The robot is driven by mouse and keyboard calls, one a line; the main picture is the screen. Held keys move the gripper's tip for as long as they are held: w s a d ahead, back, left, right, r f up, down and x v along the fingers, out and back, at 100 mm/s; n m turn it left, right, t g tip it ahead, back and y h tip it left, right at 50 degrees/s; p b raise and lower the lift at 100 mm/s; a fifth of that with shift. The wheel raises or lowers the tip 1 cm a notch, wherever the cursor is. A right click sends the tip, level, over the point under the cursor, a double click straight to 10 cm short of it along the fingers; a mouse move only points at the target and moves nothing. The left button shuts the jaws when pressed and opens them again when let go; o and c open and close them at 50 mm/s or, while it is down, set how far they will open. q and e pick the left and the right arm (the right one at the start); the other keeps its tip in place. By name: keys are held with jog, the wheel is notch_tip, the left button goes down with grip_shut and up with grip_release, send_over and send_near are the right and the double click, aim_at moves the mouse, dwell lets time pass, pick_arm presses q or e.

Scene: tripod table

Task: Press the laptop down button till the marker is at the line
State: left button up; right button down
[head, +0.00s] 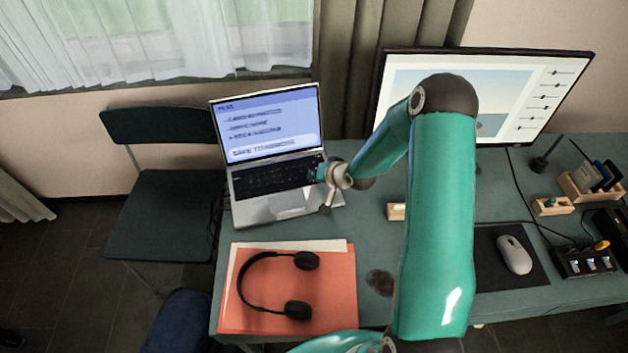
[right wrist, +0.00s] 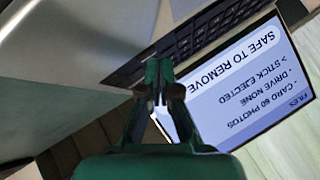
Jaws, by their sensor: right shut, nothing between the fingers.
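The laptop (head: 275,206) stands open at the table's left, its screen (head: 268,126) lit. In the right wrist view the screen (right wrist: 238,88) appears upside down and reads FILES, CARD 60 PHOTOS, DRIVE NONE, STICK EJECTED and SAFE TO REMOVE. The marker, a small arrow, is at the STICK EJECTED line. My right gripper (head: 317,174) is shut and empty at the right end of the keyboard (head: 268,178). In the right wrist view its fingertips (right wrist: 160,84) are over the keyboard edge; the down button cannot be made out, nor whether they touch it. My left gripper is not in view.
Black headphones (head: 250,284) lie on an orange folder (head: 336,285) in front of the laptop. A monitor (head: 517,92) stands behind my right arm. A mouse (head: 514,254) and wooden holders (head: 581,187) are at the right. A dark chair (head: 172,205) stands left of the table.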

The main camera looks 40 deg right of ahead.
jog(key=shift+f, duration=0.25)
jog(key=shift+r, duration=0.15)
dwell(0.3)
jog(key=shift+r, duration=0.65)
jog(key=shift+r+p, duration=2)
jog(key=shift+r, duration=0.5)
